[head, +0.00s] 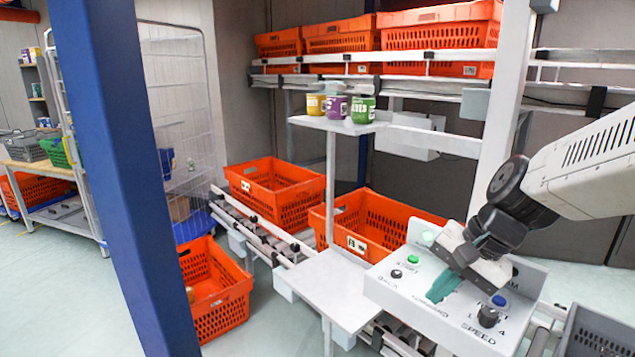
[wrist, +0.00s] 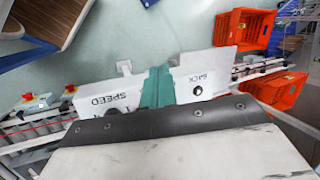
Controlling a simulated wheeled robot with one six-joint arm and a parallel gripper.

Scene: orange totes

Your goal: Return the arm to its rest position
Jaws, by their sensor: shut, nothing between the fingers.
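My arm reaches in from the right of the head view. My gripper (head: 441,287) points down and to the left, with its teal fingers closed together and empty. They are over a white control panel (head: 400,293) with a green button, a blue button, dark knobs and a SPEED label. I cannot tell whether the fingertips touch the panel. In the wrist view my gripper (wrist: 157,86) shows as closed teal fingers in front of the same panel (wrist: 225,62), which appears upside down.
Orange totes (head: 275,190) stand on the conveyor and more on the rack above. A pale post (head: 500,120) rises close to my arm. A blue post (head: 125,180) stands at left. Open floor lies at far left.

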